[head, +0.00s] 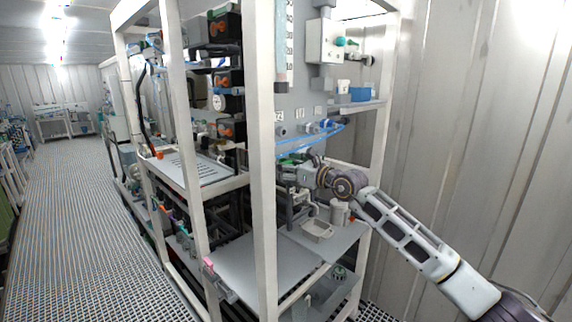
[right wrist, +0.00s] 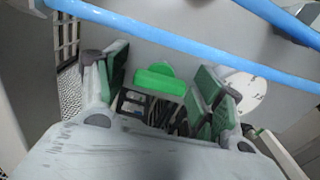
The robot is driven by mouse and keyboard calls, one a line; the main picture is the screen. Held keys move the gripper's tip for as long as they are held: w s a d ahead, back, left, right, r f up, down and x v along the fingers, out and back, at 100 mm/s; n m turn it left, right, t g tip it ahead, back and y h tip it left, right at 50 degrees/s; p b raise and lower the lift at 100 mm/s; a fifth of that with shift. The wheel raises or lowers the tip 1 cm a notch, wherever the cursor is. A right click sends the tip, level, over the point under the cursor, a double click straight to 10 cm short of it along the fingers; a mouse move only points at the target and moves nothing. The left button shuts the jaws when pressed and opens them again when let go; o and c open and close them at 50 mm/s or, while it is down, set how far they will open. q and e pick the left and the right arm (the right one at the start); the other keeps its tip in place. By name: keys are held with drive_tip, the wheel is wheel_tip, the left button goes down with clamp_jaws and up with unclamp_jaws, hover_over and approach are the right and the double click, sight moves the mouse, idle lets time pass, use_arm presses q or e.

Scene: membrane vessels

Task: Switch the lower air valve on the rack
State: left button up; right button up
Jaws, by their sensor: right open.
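In the right wrist view a bright green valve handle (right wrist: 160,80) shows ahead, between the two green-padded fingers of my right gripper (right wrist: 163,92). The fingers are apart and I see no contact with the handle. In the head view my right gripper (head: 290,172) reaches into the rack (head: 263,150) from the right, below the blue hoses (head: 318,138). The handle is largely hidden there. My left gripper is not in view.
Blue hoses cross close above the gripper in the right wrist view (right wrist: 180,45). A white round part (right wrist: 246,92) sits beside the right finger. A small tray (head: 318,231) and grey shelf (head: 262,262) lie below. A ribbed wall (head: 460,120) stands at right.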

drive_tip(key=shift+c, duration=0.3)
drive_tip(key=c, duration=1)
drive_tip(key=shift+o, duration=0.2)
